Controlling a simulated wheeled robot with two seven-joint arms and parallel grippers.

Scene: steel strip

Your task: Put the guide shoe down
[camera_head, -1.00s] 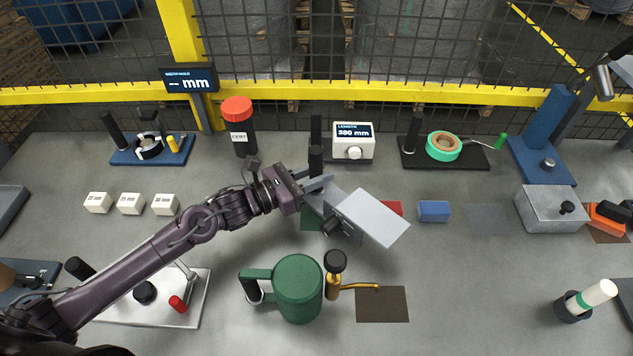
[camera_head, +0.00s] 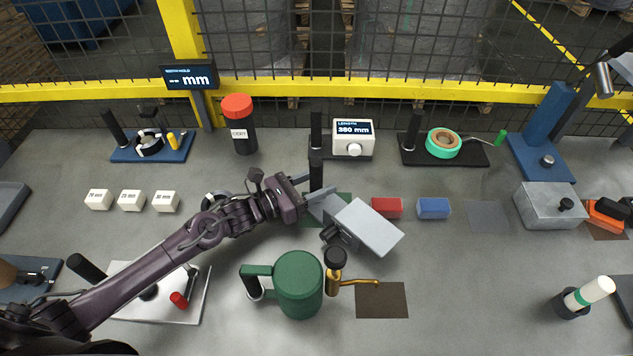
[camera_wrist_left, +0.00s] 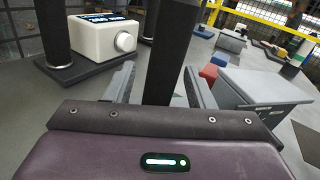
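The guide shoe appears to be the grey block (camera_head: 368,228) with dark fittings at its side and a black upright handle (camera_head: 316,174). It is at the green mat (camera_head: 343,203), part of which shows beside it. Its underside is hidden. In the left wrist view the handle (camera_wrist_left: 164,50) stands between my left fingers, and the grey body (camera_wrist_left: 262,88) is to the right. My left gripper (camera_head: 314,184) is around the handle, with narrow gaps on both sides, so it looks open. My right gripper is not in view.
Behind the handle stands the length gauge (camera_head: 353,139). A red block (camera_head: 387,207) and a blue block (camera_head: 433,208) lie to the right. In front are a green jug (camera_head: 298,286) and a brass part with a black knob (camera_head: 335,260). A brown mat (camera_head: 382,300) is bare.

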